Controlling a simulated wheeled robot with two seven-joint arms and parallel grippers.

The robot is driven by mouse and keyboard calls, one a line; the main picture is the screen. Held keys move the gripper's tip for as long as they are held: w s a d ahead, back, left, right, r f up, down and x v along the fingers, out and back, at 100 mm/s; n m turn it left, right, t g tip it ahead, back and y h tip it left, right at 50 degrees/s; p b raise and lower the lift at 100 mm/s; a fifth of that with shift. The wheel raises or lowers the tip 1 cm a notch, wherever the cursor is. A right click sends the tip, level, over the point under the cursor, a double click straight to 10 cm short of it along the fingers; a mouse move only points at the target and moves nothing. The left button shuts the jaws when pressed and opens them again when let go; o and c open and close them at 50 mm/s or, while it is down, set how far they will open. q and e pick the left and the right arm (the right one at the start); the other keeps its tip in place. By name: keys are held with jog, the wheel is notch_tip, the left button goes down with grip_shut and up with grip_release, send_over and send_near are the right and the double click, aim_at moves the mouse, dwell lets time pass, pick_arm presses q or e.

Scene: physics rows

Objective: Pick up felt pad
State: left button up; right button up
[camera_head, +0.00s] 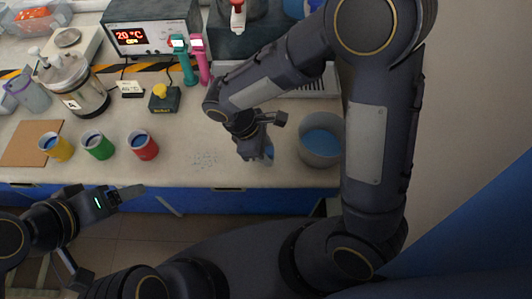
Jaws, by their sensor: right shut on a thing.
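My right gripper (262,156) points down over the front part of the pale counter, left of a grey pot. It is shut on a small light-blue piece (269,153), which looks like the felt pad. Most of that piece is hidden by the fingers, and I cannot tell if it touches the counter. My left gripper (130,193) is at the lower left, in front of the counter's front edge and away from the pad. Its fingers are too small and dark to tell whether they are open.
A grey pot (321,146) with blue inside stands right of my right gripper. Yellow (60,149), green (98,147) and red (144,147) cups stand at the left. Grey specks (205,158) mark the counter. Behind are a yellow-knobbed box (164,100) and a display unit (150,38).

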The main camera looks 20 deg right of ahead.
jog(key=s+a+r, duration=0.2)
jog(key=a+r, duration=0.2)
jog(key=a, duration=0.2)
jog(key=s+a+r, duration=0.3)
jog(key=a+r, duration=0.2)
jog(key=a, duration=0.1)
jog(key=shift+s+a+r+b, duration=0.25)
jog(key=shift+a+r+b, duration=0.05)
jog(key=shift+a+b, duration=0.1)
